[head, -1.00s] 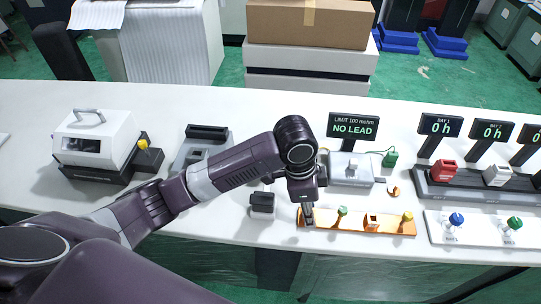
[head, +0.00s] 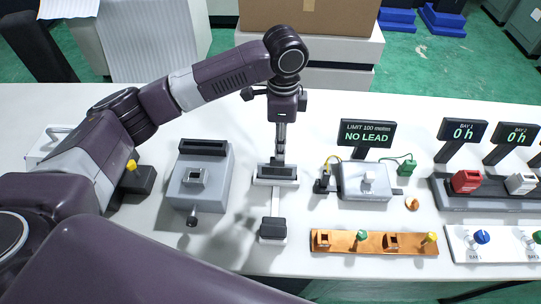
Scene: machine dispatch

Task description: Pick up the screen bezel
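My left gripper (head: 281,158) points straight down over a narrow white stand (head: 275,200), its fingertips just above or at a grey-and-dark block (head: 277,174) on the stand's back part. The fingers look close together, but I cannot tell whether they hold anything. No part is clearly recognisable as the screen bezel. A small grey rectangular frame (head: 196,177) sits on a grey fixture (head: 203,196) to the left. Two small orange square pieces stand on an orange tray (head: 342,247) at the front right. My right gripper is not in view.
A black block (head: 273,228) sits on the stand's front end. A tester (head: 365,183) with a "NO LEAD" sign (head: 367,134) stands to the right. The back table strip is mostly clear.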

